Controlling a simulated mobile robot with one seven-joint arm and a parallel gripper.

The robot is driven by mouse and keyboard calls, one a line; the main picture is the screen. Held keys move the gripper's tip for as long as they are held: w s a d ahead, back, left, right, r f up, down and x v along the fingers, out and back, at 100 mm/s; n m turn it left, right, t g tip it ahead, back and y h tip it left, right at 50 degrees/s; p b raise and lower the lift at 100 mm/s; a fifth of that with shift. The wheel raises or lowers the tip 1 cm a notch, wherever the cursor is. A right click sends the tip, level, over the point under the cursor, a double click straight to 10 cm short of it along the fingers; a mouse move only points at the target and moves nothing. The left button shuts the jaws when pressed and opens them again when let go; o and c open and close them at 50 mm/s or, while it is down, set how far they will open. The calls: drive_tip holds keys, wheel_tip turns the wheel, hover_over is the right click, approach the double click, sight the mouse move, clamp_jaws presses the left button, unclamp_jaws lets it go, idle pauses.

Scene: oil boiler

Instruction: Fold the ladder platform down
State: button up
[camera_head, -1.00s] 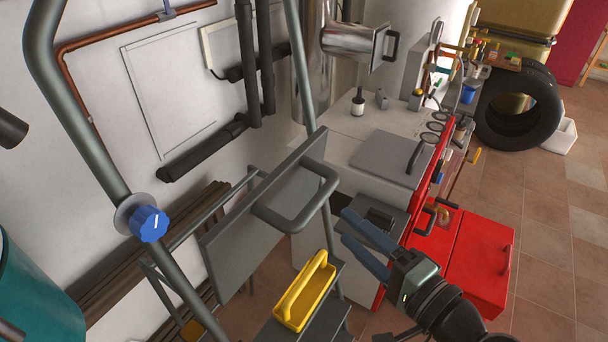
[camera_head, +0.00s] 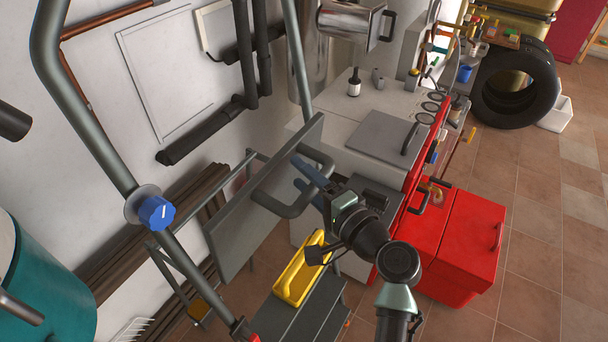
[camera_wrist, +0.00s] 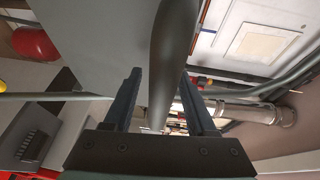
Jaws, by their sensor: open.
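The ladder platform (camera_head: 236,225) is a grey flat panel standing steeply tilted between the ladder's grey tubes (camera_head: 95,125). A dark loop handle (camera_head: 272,206) sticks out from its face. My gripper (camera_head: 298,171) is at the right part of this handle, its two blue fingers open. In the wrist view, the dark handle bar (camera_wrist: 172,50) runs lengthwise between the spread fingers of my gripper (camera_wrist: 157,82). The platform's grey face (camera_wrist: 95,35) is at upper left there. Whether a finger touches the bar I cannot tell.
A yellow tool caddy (camera_head: 302,277) sits on the ladder step (camera_head: 285,318) below the platform. A blue knob (camera_head: 155,212) is on the left tube. The white boiler (camera_head: 345,130) and red boxes (camera_head: 465,245) stand right. Tiled floor (camera_head: 545,210) is free at far right.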

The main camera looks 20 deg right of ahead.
drive_tip(key=shift+c, duration=0.2)
clamp_jaws()
idle(1.1)
